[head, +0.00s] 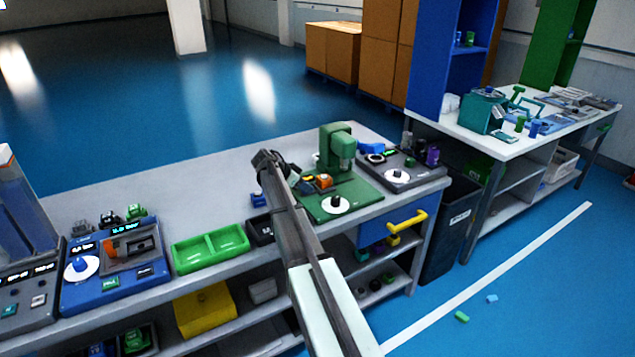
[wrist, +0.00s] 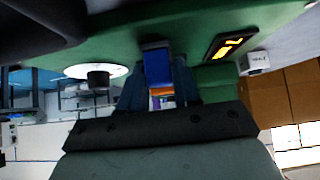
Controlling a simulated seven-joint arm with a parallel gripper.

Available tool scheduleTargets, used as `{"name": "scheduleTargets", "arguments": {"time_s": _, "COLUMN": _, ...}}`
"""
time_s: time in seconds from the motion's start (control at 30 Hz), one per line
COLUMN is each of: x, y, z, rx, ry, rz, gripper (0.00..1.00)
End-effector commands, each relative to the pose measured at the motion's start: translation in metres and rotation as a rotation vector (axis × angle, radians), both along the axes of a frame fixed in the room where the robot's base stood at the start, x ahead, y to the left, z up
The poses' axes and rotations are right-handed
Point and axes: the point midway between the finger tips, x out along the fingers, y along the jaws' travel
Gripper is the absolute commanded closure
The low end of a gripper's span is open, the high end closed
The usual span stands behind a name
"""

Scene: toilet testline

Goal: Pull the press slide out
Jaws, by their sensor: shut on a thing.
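The green press (head: 338,150) stands on its green base plate (head: 362,193) on the long grey bench. My gripper (head: 303,185) is at the left side of the plate, by the press's slide, which shows small orange and yellow parts (head: 325,181) under the press head. In the wrist view my gripper (wrist: 158,88) is shut on a blue block (wrist: 157,64), which looks like the slide's handle. An orange and a pale part show just behind it between the fingers. My wrist hides part of the slide, so how far out it sits cannot be told.
A white dial with a black knob (head: 336,204) sits on the plate's front. A grey console (head: 405,172) stands to the right, a green tray (head: 210,248) to the left. A drawer with a yellow handle (head: 408,221) is below. The bench behind my gripper is clear.

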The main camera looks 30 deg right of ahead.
Motion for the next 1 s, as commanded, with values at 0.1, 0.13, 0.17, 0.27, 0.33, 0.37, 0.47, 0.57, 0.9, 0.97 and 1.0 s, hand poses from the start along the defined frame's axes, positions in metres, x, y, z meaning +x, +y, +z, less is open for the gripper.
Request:
{"name": "scheduleTargets", "arguments": {"time_s": 0.1, "x": 0.000, "y": 0.013, "z": 0.000, "rx": 0.000, "ry": 0.000, "rz": 0.001, "gripper": 1.00}}
{"name": "scheduleTargets", "arguments": {"time_s": 0.13, "x": 0.000, "y": 0.014, "z": 0.000, "rx": 0.000, "ry": 0.000, "rz": 0.001, "gripper": 1.00}}
{"name": "scheduleTargets", "arguments": {"time_s": 0.17, "x": 0.000, "y": 0.015, "z": 0.000, "rx": 0.000, "ry": 0.000, "rz": 0.000, "gripper": 1.00}}
{"name": "scheduleTargets", "arguments": {"time_s": 0.27, "x": 0.000, "y": 0.016, "z": 0.000, "rx": 0.001, "ry": 0.000, "rz": 0.000, "gripper": 1.00}}
{"name": "scheduleTargets", "arguments": {"time_s": 0.33, "x": 0.000, "y": 0.017, "z": 0.000, "rx": 0.002, "ry": -0.001, "rz": 0.001, "gripper": 1.00}}
{"name": "scheduleTargets", "arguments": {"time_s": 0.37, "x": 0.000, "y": 0.017, "z": 0.000, "rx": 0.003, "ry": -0.001, "rz": 0.001, "gripper": 1.00}}
{"name": "scheduleTargets", "arguments": {"time_s": 0.47, "x": 0.000, "y": 0.018, "z": 0.000, "rx": 0.004, "ry": -0.001, "rz": 0.002, "gripper": 0.67}}
{"name": "scheduleTargets", "arguments": {"time_s": 0.57, "x": 0.000, "y": 0.017, "z": 0.000, "rx": 0.004, "ry": 0.000, "rz": 0.001, "gripper": 0.57}}
{"name": "scheduleTargets", "arguments": {"time_s": 0.9, "x": 0.000, "y": 0.015, "z": 0.000, "rx": 0.001, "ry": 0.000, "rz": 0.000, "gripper": 0.47}}
{"name": "scheduleTargets", "arguments": {"time_s": 0.97, "x": 0.000, "y": 0.016, "z": 0.001, "rx": 0.001, "ry": -0.001, "rz": 0.001, "gripper": 0.47}}
{"name": "scheduleTargets", "arguments": {"time_s": 1.0, "x": 0.000, "y": 0.018, "z": 0.003, "rx": 0.000, "ry": -0.001, "rz": 0.001, "gripper": 0.47}}
